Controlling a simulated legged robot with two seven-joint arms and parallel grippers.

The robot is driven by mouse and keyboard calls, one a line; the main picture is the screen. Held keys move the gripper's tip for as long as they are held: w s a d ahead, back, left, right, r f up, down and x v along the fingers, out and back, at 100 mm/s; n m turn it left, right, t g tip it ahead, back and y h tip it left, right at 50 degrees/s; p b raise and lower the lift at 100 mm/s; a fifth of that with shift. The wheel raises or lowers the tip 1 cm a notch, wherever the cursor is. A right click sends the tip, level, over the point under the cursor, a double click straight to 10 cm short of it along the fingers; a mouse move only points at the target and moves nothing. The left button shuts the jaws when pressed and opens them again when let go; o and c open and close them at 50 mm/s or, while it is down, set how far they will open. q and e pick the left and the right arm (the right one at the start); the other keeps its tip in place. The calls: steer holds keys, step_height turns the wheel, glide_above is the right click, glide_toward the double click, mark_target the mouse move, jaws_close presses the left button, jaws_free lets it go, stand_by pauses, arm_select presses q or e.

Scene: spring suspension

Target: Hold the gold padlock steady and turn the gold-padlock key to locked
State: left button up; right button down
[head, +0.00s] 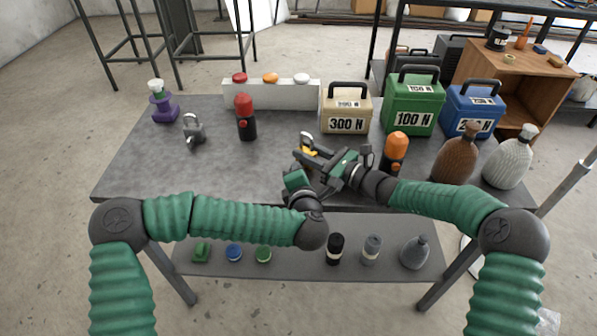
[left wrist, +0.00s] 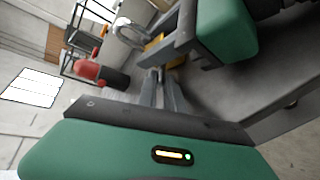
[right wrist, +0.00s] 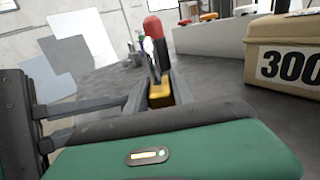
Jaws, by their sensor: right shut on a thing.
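The gold padlock (head: 308,151) is near the middle of the table, partly hidden by my right gripper (head: 312,157). In the right wrist view its gold body (right wrist: 159,93) shows between my right fingers, which are shut on it. My left gripper (head: 319,181) is just in front of it and below it in the head view. In the left wrist view a gold part (left wrist: 153,44) lies beyond my left fingertips (left wrist: 160,76), beside a grey ring shape. The left fingers are close together; whether they are shut is unclear. I cannot make out the key.
A silver padlock (head: 193,129) and a red-topped black bottle (head: 246,117) stand to the left. A tan 300 N box (head: 346,108) is behind, and an orange-topped bottle (head: 395,152) is close to my right arm. The table's front left is clear.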

arm_select(q)
jaws_close()
steer(key=n+g+h, duration=0.2)
steer(key=a+n+g+h, duration=0.1)
steer(key=shift+w+r+g, duration=0.25)
steer(key=shift+r+g, duration=0.05)
steer(key=shift+r, duration=0.1)
arm_select(e)
steer(key=shift+r, duration=0.1)
arm_select(q)
steer(key=g+h, duration=0.1)
steer(key=n+h, duration=0.1)
steer(key=a+n+g+h, duration=0.1)
steer(key=shift+w+r+g+h, duration=0.1)
steer(key=shift+w+g+h, duration=0.2)
steer(key=shift+h, duration=0.1)
steer(key=shift+n, duration=0.3)
steer(key=shift+o, duration=1.8)
jaws_free()
steer(key=shift+w, duration=0.1)
steer(key=shift+r, duration=0.15)
